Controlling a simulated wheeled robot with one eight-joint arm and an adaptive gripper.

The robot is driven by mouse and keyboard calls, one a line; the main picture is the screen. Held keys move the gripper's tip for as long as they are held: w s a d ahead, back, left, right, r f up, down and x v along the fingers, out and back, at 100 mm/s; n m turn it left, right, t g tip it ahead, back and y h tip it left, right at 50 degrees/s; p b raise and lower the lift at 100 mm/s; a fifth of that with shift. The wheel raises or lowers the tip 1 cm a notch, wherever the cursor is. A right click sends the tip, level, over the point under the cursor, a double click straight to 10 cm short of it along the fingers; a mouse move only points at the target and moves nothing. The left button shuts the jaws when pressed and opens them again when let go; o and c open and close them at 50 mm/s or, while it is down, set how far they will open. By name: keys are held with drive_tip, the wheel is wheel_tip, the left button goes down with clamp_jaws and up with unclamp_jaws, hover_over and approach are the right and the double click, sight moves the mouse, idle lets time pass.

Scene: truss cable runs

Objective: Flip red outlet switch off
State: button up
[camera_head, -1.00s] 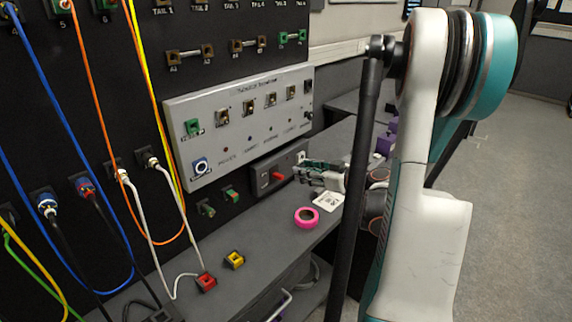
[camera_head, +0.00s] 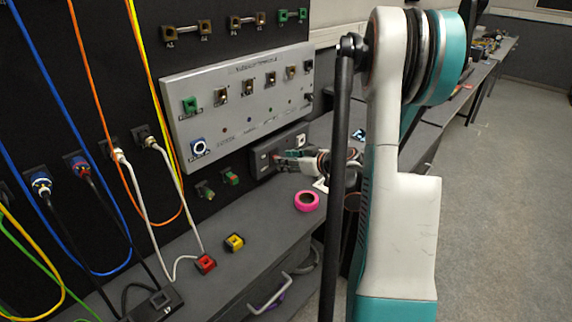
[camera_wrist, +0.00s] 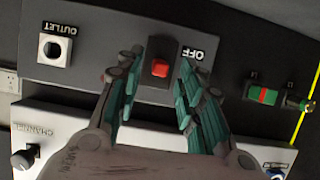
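The outlet box (camera_head: 262,160) is a dark grey panel low on the black board in the head view. In the wrist view the picture is upside down, and the outlet box (camera_wrist: 105,75) shows a round white socket labelled OUTLET and a red switch (camera_wrist: 160,68) next to an OFF label (camera_wrist: 193,53). My gripper (camera_wrist: 159,84) is open, with one teal finger on each side of the red switch. I cannot tell whether the fingers touch it. In the head view my gripper (camera_head: 288,156) is at the box and hides the switch.
A grey instrument panel (camera_head: 240,100) with knobs is above the outlet box. A pink tape roll (camera_head: 306,201), a red block (camera_head: 205,263) and a yellow block (camera_head: 234,242) lie on the dark bench. Cables hang at the left. Floor is free at the right.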

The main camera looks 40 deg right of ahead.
drive_tip(key=shift+w+f, duration=0.2)
drive_tip(key=shift+w, duration=0.3)
clamp_jaws()
drive_tip(key=shift+s+f+t+b, duration=0.1)
drive_tip(key=shift+f+t+b, duration=0.35)
drive_tip(key=shift+t, duration=0.35)
drive_tip(key=shift+f+t+b, duration=0.35)
drive_tip(key=shift+t+b, duration=0.15)
drive_tip(key=shift+t, duration=0.3)
